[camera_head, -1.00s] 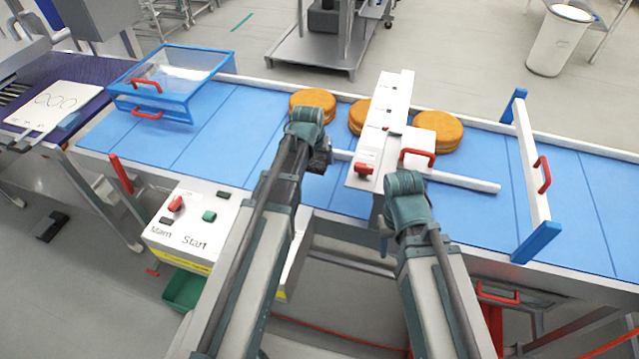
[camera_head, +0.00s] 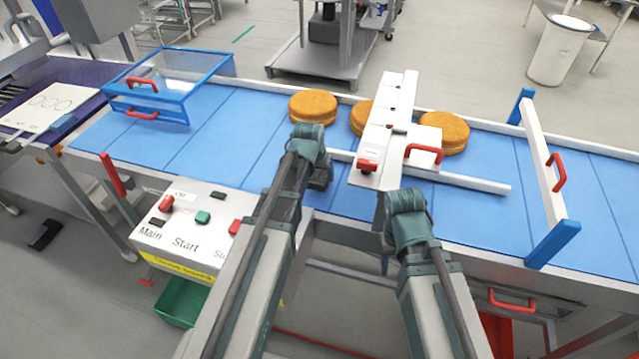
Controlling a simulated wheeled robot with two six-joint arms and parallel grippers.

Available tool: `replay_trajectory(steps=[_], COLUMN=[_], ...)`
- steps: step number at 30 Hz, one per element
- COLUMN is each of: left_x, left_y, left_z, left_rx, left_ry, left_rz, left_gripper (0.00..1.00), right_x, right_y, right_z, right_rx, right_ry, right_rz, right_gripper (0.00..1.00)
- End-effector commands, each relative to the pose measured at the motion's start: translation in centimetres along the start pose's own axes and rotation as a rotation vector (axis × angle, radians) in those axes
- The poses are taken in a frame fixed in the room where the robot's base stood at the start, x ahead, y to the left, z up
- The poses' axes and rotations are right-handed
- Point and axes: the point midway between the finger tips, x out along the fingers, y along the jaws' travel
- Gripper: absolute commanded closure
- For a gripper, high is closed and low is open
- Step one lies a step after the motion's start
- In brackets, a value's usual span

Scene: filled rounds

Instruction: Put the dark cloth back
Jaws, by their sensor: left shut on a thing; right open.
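My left gripper (camera_head: 318,178) reaches over the near side of the blue conveyor belt (camera_head: 225,130). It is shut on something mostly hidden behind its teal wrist. A small dark shape shows there, and I cannot tell whether it is the dark cloth or part of the gripper. No dark cloth is clearly recognisable elsewhere in view. My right gripper (camera_head: 400,212) is open, near the belt's front edge beside the white cross-bar's foot. Its fingers are largely hidden by its wrist.
Round orange-brown filled rounds (camera_head: 313,106) sit on the belt, one partly behind the white cross-bar (camera_head: 395,105) with red handles. A blue-framed clear cover (camera_head: 165,82) stands left, a white-and-blue gate (camera_head: 541,165) right. A control box (camera_head: 190,225) and green bin (camera_head: 183,305) are at the front.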

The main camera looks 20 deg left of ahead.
Motion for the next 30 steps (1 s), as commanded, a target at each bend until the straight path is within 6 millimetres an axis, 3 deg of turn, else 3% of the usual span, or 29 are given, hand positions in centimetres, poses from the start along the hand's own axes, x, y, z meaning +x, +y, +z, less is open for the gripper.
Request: replay_trajectory(steps=[1,6,19,20,21,24,30], left_x=[1.1,2.8,3.1,3.0,2.9,2.9,2.9], left_y=[0.0,0.0,0.0,0.0,0.0,0.0,0.0], left_z=[0.5,1.2,1.3,1.2,1.2,1.2,1.2], left_rx=[0.0,0.0,0.0,0.0,0.0,0.0,0.0], left_ry=[0.0,0.0,0.0,0.0,0.0,0.0,0.0], left_rz=[0.0,0.0,0.0,0.0,0.0,0.0,0.001], left_gripper=[0.7,0.7,0.7,0.22,0.15,0.0,0.0], right_x=[1.2,3.0,3.3,3.2,3.1,3.1,3.1], right_y=[-0.1,-0.3,-0.3,-0.3,-0.3,-0.3,-0.3], right_z=[-0.1,-0.2,-0.2,-0.2,-0.2,-0.2,-0.2], right_rx=[0.0,0.0,0.0,0.0,0.0,0.0,0.0], right_ry=[0.0,0.0,0.0,0.0,0.0,0.0,0.0], right_rz=[0.0,0.0,0.0,0.0,0.0,0.0,0.0], right_gripper=[0.5,0.5,0.5,0.5,0.5,0.5,0.5])
